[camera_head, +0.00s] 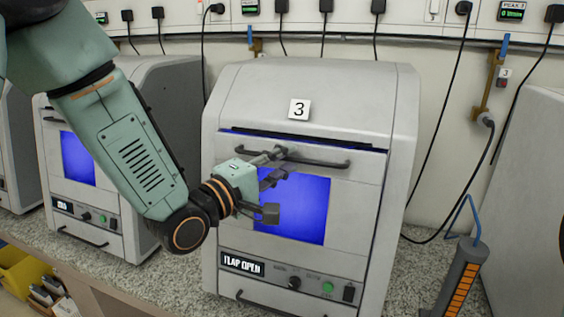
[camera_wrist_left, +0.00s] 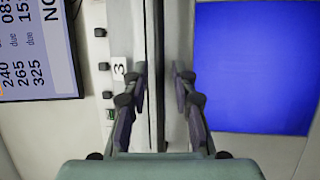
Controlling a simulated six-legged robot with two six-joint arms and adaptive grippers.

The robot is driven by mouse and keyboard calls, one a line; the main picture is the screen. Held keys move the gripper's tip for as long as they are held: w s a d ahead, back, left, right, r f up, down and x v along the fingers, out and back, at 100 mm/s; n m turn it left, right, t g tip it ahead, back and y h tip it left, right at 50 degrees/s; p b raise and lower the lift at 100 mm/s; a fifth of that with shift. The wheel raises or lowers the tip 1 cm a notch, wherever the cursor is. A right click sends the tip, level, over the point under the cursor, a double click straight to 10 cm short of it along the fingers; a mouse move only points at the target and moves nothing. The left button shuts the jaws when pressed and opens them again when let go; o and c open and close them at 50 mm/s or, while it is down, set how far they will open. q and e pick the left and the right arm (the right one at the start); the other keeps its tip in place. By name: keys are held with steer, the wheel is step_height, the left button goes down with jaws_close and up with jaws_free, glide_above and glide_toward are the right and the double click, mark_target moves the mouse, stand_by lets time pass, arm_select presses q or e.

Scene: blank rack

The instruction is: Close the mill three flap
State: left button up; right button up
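Mill three (camera_head: 305,103) is the grey machine with the "3" plate in the middle of the head view. Its front flap (camera_head: 352,200) has a blue window (camera_head: 305,215) and a dark bar handle (camera_head: 325,163). A dark gap shows along the flap's top edge, and the display (camera_head: 242,265) reads "FLAP OPEN". My left gripper (camera_head: 274,172) is in front of the flap, at the left end of the handle. In the left wrist view its fingers (camera_wrist_left: 160,90) are apart, on either side of the flap's upper edge. Whether they touch it is unclear. My right gripper is not in view.
A similar machine (camera_head: 75,205) stands to the left and another grey body (camera_head: 520,190) to the right. Black cables hang on the wall behind. Yellow bins (camera_head: 25,275) are lower left.

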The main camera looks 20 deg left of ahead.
arm_select(q)
steer(key=shift+w+d, duration=0.1)
steer(key=shift+d, duration=0.15)
jaws_close()
steer(key=shift+w+r+g+p, duration=0.35)
steer(key=shift+w+p, duration=0.3)
steer(key=shift+p, duration=0.5)
steer(key=shift+w+f+n+g+p, duration=0.15)
steer(key=shift+w+p, duration=0.1)
steer(key=shift+w, duration=0.15)
steer(key=shift+w+f+n+g+p, duration=0.1)
steer(key=shift+w+n+p, duration=0.05)
steer(key=shift+w+p, duration=0.15)
